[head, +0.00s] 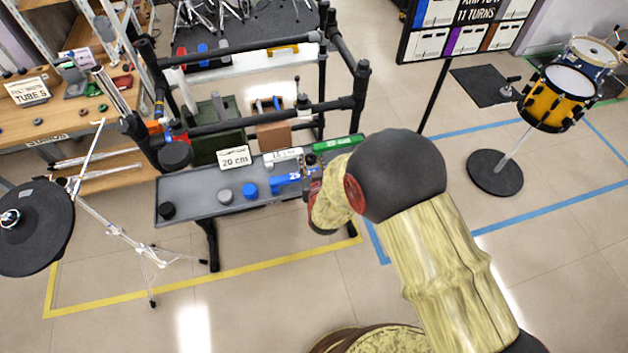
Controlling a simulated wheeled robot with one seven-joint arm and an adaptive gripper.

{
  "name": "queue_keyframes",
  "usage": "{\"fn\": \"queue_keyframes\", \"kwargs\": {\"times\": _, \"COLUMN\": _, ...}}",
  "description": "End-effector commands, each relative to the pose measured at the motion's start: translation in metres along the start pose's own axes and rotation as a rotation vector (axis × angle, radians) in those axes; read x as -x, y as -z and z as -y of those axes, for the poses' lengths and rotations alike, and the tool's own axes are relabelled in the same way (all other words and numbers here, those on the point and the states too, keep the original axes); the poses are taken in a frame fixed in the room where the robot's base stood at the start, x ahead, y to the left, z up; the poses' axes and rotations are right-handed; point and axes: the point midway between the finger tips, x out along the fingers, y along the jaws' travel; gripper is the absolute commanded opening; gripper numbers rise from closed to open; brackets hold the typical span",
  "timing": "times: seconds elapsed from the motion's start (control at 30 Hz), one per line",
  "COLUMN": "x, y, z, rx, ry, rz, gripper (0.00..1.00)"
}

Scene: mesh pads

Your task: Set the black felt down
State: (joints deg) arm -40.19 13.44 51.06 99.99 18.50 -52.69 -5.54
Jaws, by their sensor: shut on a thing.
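My gripper (308,168) is over the right part of the grey tray (205,192), beside the blue block. It is small in the head view and partly hidden by my own wrist. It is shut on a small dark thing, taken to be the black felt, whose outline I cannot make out. Whether it touches the tray I cannot tell. A separate small black round piece (167,210) sits at the tray's left end. A grey round piece (225,196) and a blue one (250,190) sit to its right.
Black rack bars (270,115) rise behind the tray. A cymbal stand (120,225) is at left, a yellow drum (556,97) at right.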

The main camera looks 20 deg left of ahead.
Motion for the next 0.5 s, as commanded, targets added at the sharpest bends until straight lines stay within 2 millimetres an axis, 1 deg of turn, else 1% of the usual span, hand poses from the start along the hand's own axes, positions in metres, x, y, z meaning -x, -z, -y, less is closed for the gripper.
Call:
{"fn": "queue_keyframes", "kwargs": {"times": 0.03, "x": 0.001, "y": 0.011, "z": 0.029, "rx": 0.012, "ry": 0.029, "rz": -0.002, "gripper": 0.21}}
{"fn": "queue_keyframes", "kwargs": {"times": 0.1, "x": 0.002, "y": 0.020, "z": 0.059, "rx": 0.023, "ry": 0.055, "rz": -0.002, "gripper": 0.21}}
{"fn": "queue_keyframes", "kwargs": {"times": 0.2, "x": 0.005, "y": 0.029, "z": 0.092, "rx": 0.036, "ry": 0.086, "rz": 0.000, "gripper": 0.21}}
{"fn": "queue_keyframes", "kwargs": {"times": 0.3, "x": 0.008, "y": 0.035, "z": 0.113, "rx": 0.045, "ry": 0.104, "rz": -0.001, "gripper": 0.21}}
{"fn": "queue_keyframes", "kwargs": {"times": 0.37, "x": 0.009, "y": 0.036, "z": 0.120, "rx": 0.048, "ry": 0.110, "rz": 0.000, "gripper": 0.21}}
{"fn": "queue_keyframes", "kwargs": {"times": 0.43, "x": 0.008, "y": 0.035, "z": 0.120, "rx": 0.050, "ry": 0.112, "rz": 0.001, "gripper": 0.21}}
{"fn": "queue_keyframes", "kwargs": {"times": 0.5, "x": 0.006, "y": 0.031, "z": 0.111, "rx": 0.050, "ry": 0.111, "rz": 0.001, "gripper": 0.21}}
